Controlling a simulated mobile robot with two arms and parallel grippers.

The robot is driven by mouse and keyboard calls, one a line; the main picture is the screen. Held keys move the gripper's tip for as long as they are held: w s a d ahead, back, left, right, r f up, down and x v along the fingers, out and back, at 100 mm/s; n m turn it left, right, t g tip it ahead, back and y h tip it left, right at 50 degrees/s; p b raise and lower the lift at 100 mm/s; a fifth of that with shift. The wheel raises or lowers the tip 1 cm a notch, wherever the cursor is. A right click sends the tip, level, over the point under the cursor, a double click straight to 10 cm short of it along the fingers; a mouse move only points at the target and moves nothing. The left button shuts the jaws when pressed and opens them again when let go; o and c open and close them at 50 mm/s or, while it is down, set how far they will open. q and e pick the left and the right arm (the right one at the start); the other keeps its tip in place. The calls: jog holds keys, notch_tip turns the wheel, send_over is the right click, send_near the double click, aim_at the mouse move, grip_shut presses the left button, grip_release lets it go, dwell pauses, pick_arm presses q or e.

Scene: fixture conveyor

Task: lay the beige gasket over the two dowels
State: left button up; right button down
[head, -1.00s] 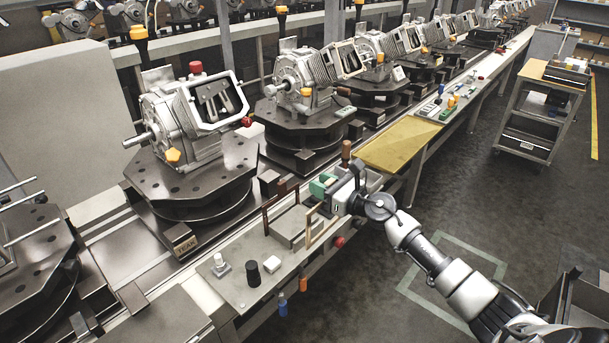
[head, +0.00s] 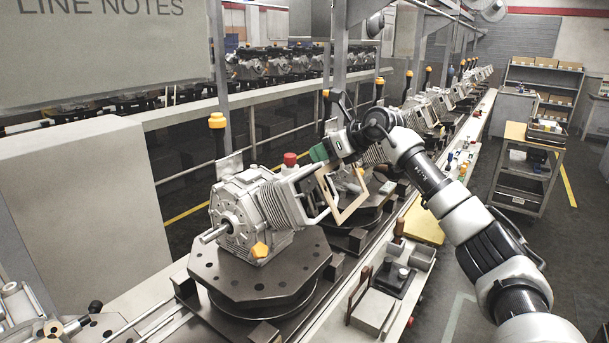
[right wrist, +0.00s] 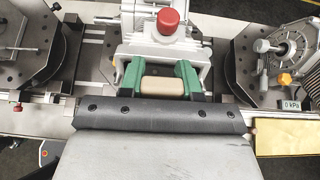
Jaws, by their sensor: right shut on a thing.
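My right gripper (head: 320,154), with green fingertips, is shut on the edge of the beige gasket (head: 329,197), a thin rectangular frame. The gasket hangs tilted beside the open face of the nearest grey gear housing (head: 248,212), on its right. I cannot tell whether it touches that face. In the right wrist view the green fingers (right wrist: 158,82) grip a short beige stretch of the gasket (right wrist: 163,87), with the housing's red cap (right wrist: 168,20) beyond. I cannot make out the two dowels. My left gripper is not in view.
The housing stands on a dark turntable plate (head: 262,272). An orange-topped post (head: 217,122) rises behind it. The bench alongside the line holds a dark-handled rack (head: 360,300) and a yellow mat (head: 425,226). More housings follow along the line.

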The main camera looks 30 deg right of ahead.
jog(key=shift+s+d+r, duration=0.25)
jog(key=shift+s+d, duration=0.05)
jog(key=shift+d, duration=0.25)
jog(key=shift+s+d, duration=0.15)
jog(key=shift+d, duration=0.15)
jog(key=shift+a+r, duration=0.1)
jog(key=shift+a, duration=0.05)
jog(key=shift+p+x, duration=1.4)
jog(key=shift+x, duration=2.15)
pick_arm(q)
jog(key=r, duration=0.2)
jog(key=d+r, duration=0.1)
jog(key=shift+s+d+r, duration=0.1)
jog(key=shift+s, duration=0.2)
pick_arm(e)
jog(key=shift+w, duration=0.2)
